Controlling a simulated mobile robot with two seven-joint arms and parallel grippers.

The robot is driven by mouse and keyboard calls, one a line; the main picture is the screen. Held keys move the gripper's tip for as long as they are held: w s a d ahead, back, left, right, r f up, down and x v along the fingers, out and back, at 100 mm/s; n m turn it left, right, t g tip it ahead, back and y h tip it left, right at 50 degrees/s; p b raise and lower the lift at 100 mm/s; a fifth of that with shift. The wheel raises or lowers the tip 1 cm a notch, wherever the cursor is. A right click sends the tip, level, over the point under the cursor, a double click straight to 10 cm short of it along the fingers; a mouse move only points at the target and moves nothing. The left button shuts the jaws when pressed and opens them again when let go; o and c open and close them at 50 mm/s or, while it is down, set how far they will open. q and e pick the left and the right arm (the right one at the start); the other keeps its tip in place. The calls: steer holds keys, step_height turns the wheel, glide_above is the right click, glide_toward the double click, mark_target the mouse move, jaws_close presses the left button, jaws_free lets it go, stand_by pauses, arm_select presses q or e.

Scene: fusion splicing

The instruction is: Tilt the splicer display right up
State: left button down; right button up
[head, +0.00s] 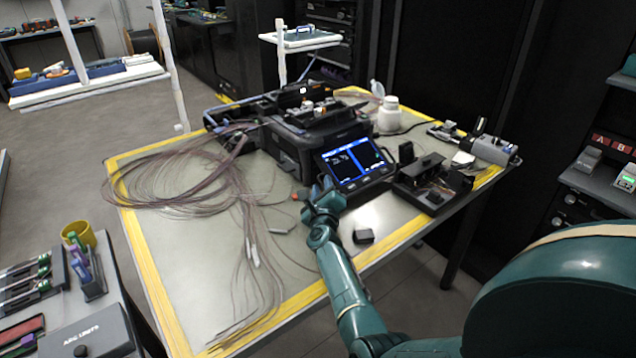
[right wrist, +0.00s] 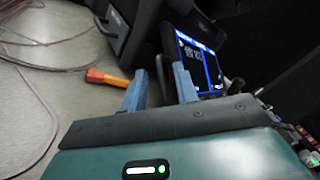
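The splicer (head: 295,145) is a black box on the table. Its lit blue display (head: 354,165) is on its front side, leaning back and facing me. The display also shows in the right wrist view (right wrist: 205,65), just beyond the fingers. My right gripper (head: 325,184) is at the display's lower left edge. In the right wrist view its two blue fingers (right wrist: 158,80) stand apart, with a dark thin part of the splicer or display seen between them. I cannot tell whether either finger touches it. My left gripper is not in view.
An orange-tipped tool (right wrist: 107,77) lies beside the right gripper. Loose fibre cables (head: 190,185) cover the table's left part. A black fixture (head: 432,180) and white bottle (head: 388,115) stand to the right.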

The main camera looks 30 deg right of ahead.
steer(key=shift+s, duration=0.15)
steer(key=shift+c, duration=0.3)
jaws_close()
